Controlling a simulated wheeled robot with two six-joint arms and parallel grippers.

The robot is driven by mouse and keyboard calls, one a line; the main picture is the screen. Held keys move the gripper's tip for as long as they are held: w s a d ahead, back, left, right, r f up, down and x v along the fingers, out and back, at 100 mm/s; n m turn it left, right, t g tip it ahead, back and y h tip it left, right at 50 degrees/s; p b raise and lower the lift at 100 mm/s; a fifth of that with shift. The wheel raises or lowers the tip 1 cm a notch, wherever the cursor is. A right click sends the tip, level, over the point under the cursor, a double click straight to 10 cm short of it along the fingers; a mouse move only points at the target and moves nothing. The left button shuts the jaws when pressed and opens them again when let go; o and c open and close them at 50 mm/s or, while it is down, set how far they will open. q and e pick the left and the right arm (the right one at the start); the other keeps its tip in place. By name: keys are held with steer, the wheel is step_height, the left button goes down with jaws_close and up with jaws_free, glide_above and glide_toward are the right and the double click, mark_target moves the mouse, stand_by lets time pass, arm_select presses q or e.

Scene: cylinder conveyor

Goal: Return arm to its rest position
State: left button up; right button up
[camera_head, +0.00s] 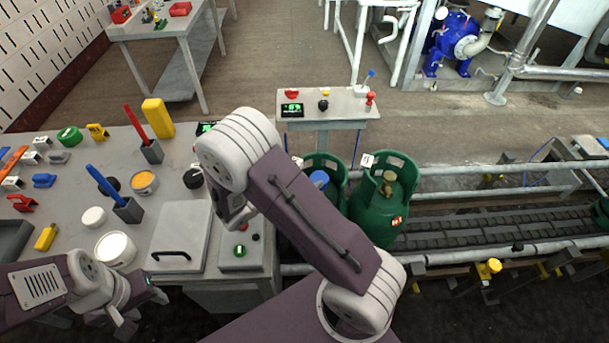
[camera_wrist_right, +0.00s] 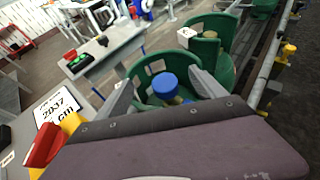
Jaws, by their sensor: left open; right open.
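My right arm crosses the middle of the head view, its elbow raised and the wrist hanging over the table's right edge. My right gripper (camera_wrist_right: 162,94) is open in the wrist view, with grey fingers apart and nothing held. Beyond the fingers is a green cylinder (camera_head: 334,168) with a blue cap (camera_head: 319,178), on the conveyor; the arm partly hides it in the head view. A second green cylinder (camera_head: 376,212) with a bare brass valve stands beside it. My left gripper (camera_head: 143,308) is open and empty at the lower left, by the table's front edge.
The grey table (camera_head: 70,212) holds several tools, jars and a closed panel with a black handle (camera_head: 171,254). A control stand (camera_head: 345,108) is behind the cylinders. The conveyor (camera_head: 460,233) runs right, with another cylinder (camera_head: 603,214) at the far right.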

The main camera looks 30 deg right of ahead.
stand_by(0.4)
steer(key=s+d+r+m+g+p, duration=0.2)
steer(key=d+r+m+p, duration=0.15)
steer(key=r, duration=0.45)
steer(key=s+m+g+y+p, duration=0.1)
steer(key=s+m+g+y, duration=0.35)
steer(key=s+m, duration=0.4)
steer(key=a+f+m+t+y, duration=0.1)
steer(key=a+m+t+y, duration=0.1)
steer(key=a+m+y, duration=0.2)
steer(key=s+a+f+m+t+y, duration=0.1)
steer(key=a+m+y, duration=0.3)
steer(key=a, duration=0.6)
steer(key=shift+s+f+m+t+y, duration=0.3)
steer(key=shift+f+m+t, duration=0.2)
steer(key=shift+m, duration=0.3)
